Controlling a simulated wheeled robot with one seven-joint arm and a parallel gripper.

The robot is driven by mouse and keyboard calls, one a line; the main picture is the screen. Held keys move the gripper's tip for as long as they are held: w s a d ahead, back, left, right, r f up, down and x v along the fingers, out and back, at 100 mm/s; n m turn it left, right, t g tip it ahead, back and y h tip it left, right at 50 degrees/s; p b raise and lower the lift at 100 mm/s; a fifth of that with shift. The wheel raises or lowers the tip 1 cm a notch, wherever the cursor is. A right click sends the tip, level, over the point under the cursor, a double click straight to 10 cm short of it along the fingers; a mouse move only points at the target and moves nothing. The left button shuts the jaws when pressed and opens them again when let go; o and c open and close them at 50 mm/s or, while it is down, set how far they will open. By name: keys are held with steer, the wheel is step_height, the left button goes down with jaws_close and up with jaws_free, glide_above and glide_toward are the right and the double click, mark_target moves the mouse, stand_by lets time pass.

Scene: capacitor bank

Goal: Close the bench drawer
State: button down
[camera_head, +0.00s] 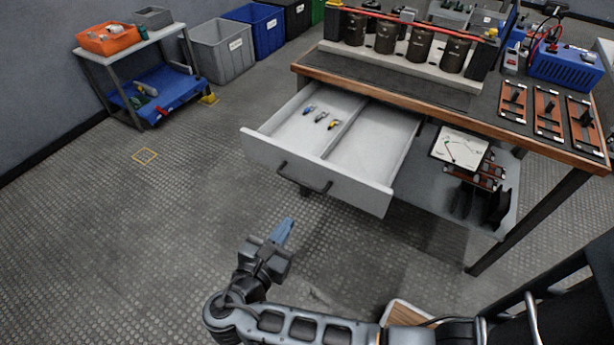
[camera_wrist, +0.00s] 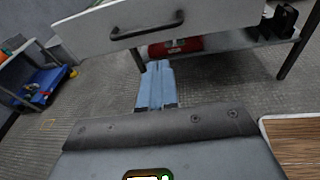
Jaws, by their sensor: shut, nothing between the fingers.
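The bench drawer (camera_head: 372,150) is white and stands pulled out from under the workbench (camera_head: 420,100). Several small coloured parts (camera_head: 321,117) lie in its left compartment; the right compartment looks empty. A dark bar handle (camera_head: 304,180) is on its front panel, and the handle also shows in the wrist view (camera_wrist: 148,26). My gripper (camera_head: 283,231) has blue fingers and is shut and empty. It is in front of the drawer and below the handle, apart from it. In the wrist view the blue fingers (camera_wrist: 156,82) point toward the space under the drawer front.
Metal cylinders (camera_head: 420,47) stand on the bench top. A lower shelf (camera_head: 430,182) holds dark parts and a panel meter (camera_head: 460,148). A bench leg (camera_head: 527,222) stands at right. A trolley (camera_head: 140,75) and bins (camera_head: 222,52) are at the back left. Floor left of the drawer is clear.

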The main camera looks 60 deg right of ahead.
step_height(320, 180, up, 4)
steer(key=w+g+h, duration=0.2)
steer(key=b, duration=0.1)
glide_toward(314, 164)
steer(key=shift+m, duration=0.3)
steer(key=d, duration=0.6)
steer(key=shift+d, duration=0.4)
steer(key=d, duration=1.8)
steer(key=w+d, duration=0.1)
steer(key=d, duration=0.8)
steer(key=shift+d+b, duration=0.3)
steer(key=shift+b, duration=0.1)
steer(key=shift+a, duration=0.1)
